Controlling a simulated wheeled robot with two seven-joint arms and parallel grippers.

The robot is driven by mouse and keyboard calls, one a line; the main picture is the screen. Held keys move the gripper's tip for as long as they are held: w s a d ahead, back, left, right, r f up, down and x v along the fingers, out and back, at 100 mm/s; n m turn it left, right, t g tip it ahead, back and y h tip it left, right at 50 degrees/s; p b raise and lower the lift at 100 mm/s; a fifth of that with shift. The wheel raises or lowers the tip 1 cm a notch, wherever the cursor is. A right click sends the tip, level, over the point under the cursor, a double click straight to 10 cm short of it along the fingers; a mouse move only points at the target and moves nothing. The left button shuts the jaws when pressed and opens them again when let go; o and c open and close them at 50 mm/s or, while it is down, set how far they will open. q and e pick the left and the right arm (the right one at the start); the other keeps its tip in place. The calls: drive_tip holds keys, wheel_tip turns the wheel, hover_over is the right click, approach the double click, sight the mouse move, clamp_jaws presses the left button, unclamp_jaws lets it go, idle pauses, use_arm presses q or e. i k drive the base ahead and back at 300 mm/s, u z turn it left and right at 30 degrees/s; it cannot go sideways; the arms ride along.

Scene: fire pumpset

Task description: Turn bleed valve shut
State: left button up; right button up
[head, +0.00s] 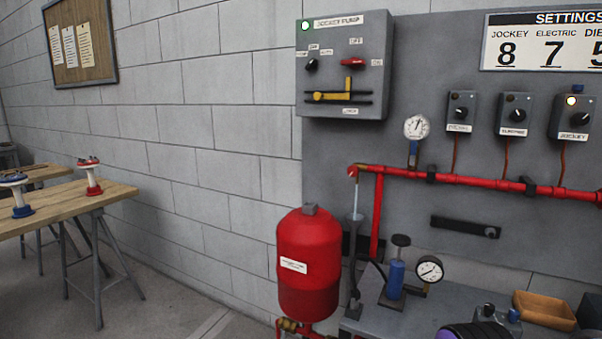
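No part is labelled as the bleed valve, so I cannot tell for sure which one it is. A small red and brass fitting (354,171) sits at the left end of the red pipe (460,180), with a thin grey tube (356,200) below it. Its handle position is too small to read. Another brass fitting (289,325) shows under the red tank (309,258), partly cut off by the lower edge. Neither of my grippers shows in the head view.
The jockey pump box (344,65) and small switch boxes (513,113) hang on the grey panel. A grey bench (385,318) holds a blue-bodied hand pump (396,279), a gauge (430,270) and a tan tray (543,309). A wooden table (75,199) stands left; floor between is clear.

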sight(352, 171)
drive_tip(key=u, duration=0.3)
drive_tip(key=i, duration=0.65)
drive_tip(key=z, duration=1.8)
